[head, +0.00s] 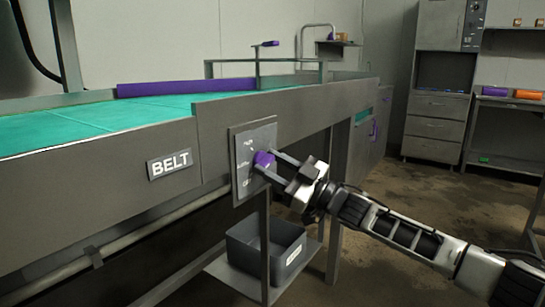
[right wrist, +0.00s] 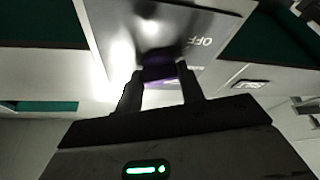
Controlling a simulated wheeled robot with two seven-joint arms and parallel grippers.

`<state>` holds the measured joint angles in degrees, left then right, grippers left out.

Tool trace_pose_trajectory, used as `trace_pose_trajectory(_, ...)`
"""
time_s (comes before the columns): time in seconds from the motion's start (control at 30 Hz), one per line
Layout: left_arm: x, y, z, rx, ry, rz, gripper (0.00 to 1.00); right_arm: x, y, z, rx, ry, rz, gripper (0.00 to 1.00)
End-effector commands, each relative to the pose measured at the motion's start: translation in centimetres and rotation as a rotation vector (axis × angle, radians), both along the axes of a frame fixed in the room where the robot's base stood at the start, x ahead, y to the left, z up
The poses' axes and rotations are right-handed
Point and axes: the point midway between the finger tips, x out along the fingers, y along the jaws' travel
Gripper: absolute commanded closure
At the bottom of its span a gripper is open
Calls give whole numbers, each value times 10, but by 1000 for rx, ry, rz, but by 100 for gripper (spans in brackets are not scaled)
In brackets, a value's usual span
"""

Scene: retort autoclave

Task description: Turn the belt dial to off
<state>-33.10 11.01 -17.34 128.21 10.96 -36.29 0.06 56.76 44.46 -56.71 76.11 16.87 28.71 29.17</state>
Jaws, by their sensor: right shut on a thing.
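The belt dial is a purple knob (head: 264,159) on a grey metal panel (head: 243,145) at the side of the conveyor. A "BELT" sign (head: 170,164) is to its left. My right gripper (head: 270,164) reaches in from the right, its two fingers shut on the purple knob. In the right wrist view the knob (right wrist: 160,72) sits between the fingertips (right wrist: 160,80), and the panel shows part of an "OFF" label (right wrist: 200,41). Which mark the dial points to cannot be told. My left gripper is not in view.
The conveyor (head: 80,122) with its teal belt runs along the left. A grey bin (head: 266,250) stands on a low shelf under the panel. A drawer cabinet (head: 436,125) and a bench with purple and orange rolls (head: 529,94) are at the back right. The floor at right is clear.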

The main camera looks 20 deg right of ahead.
Motion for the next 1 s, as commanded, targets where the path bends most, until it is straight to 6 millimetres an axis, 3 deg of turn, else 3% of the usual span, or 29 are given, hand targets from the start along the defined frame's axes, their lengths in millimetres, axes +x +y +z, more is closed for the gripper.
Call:
trace_pose_trajectory(0.5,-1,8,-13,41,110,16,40,1,-1,2,-271,-212,0,85)
trace_pose_trajectory(1.0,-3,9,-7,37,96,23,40,1,-1,2,-323,-254,1,85)
